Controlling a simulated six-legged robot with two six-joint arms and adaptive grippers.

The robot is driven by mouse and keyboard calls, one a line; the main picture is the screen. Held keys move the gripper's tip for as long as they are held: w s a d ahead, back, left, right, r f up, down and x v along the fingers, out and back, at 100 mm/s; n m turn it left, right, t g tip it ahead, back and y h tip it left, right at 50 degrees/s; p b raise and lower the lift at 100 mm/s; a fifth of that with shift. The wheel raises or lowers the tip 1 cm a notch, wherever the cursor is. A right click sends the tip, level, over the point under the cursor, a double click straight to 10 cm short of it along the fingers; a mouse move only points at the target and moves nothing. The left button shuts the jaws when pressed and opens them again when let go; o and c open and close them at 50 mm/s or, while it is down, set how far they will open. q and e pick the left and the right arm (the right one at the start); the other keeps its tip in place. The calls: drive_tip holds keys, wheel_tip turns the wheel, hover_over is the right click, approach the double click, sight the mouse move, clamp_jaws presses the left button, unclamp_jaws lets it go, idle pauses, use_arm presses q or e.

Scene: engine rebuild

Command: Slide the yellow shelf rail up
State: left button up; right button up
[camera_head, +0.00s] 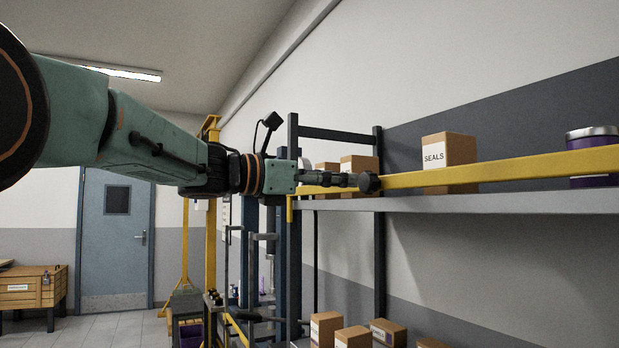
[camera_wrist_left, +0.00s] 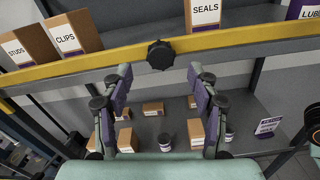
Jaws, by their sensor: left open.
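The yellow shelf rail (camera_head: 500,170) runs along the front of the upper shelf, a little above the board, and slants across the left wrist view (camera_wrist_left: 245,40). A round black knob (camera_wrist_left: 160,55) sits on the rail; it also shows in the head view (camera_head: 369,183). My left gripper (camera_head: 352,181) reaches in from the left and hides part of the rail behind it. In the left wrist view my gripper (camera_wrist_left: 160,76) is open, its fingers either side of the knob's line with the knob just past the tips. It holds nothing. My right gripper is not in view.
The grey upper shelf (camera_head: 480,203) bears a SEALS box (camera_head: 448,150), more boxes (camera_head: 360,163) and a purple tin (camera_head: 592,140) behind the rail. Boxes (camera_head: 326,328) stand on a lower shelf. A dark shelf post (camera_head: 293,240) stands beside my gripper.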

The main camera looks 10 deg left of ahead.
use_arm(q)
drive_tip(key=shift+v, duration=2.4)
drive_tip(key=shift+s, duration=0.1)
